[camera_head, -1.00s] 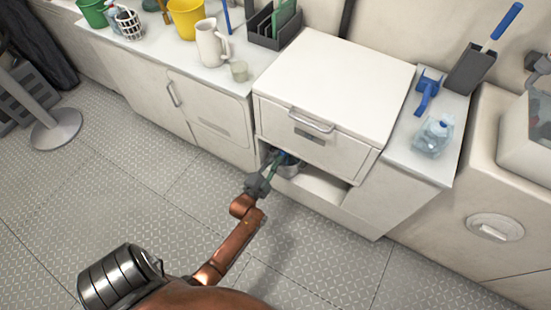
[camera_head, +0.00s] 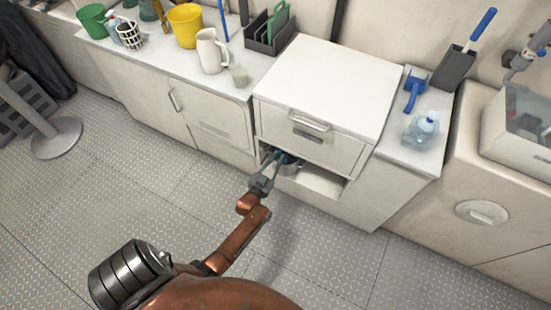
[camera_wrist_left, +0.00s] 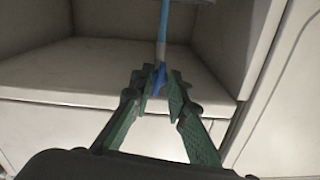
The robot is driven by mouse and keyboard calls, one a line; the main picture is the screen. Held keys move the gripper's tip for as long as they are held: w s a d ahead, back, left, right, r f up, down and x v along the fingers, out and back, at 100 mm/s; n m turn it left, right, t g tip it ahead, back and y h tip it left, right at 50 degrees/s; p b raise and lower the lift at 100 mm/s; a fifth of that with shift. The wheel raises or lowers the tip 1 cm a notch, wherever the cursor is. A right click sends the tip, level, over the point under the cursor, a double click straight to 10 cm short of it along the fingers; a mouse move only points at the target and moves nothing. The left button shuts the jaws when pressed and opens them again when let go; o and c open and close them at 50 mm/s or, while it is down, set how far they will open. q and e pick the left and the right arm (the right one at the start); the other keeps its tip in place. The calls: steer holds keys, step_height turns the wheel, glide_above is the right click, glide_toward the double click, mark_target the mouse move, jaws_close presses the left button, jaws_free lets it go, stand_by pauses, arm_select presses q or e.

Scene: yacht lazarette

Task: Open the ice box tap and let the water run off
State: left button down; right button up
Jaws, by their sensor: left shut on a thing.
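The ice box (camera_head: 325,85) is a white cabinet with a drawer-like front and a metal handle. My left gripper (camera_head: 274,163) reaches into the recess from the front. In the left wrist view, its green-padded fingers (camera_wrist_left: 161,88) are shut on a slim blue tap handle (camera_wrist_left: 160,72), which runs upward from between the fingertips. I cannot see any water. My right gripper is not in view.
The recess floor (camera_wrist_left: 95,62) and its side wall lie close around the left gripper. The left counter holds a white jug (camera_head: 211,50) and a yellow bucket (camera_head: 186,25). The metal floor (camera_head: 120,190) is clear.

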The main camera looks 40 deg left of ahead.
arm_select(q)
steer(key=shift+d+f+n, duration=0.1)
steer(key=shift+n, duration=0.6)
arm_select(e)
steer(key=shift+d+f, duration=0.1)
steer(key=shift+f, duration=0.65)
arm_select(q)
steer(key=c, duration=2.2)
jaws_free()
steer(key=v, duration=1.2)
steer(key=shift+d, duration=0.1)
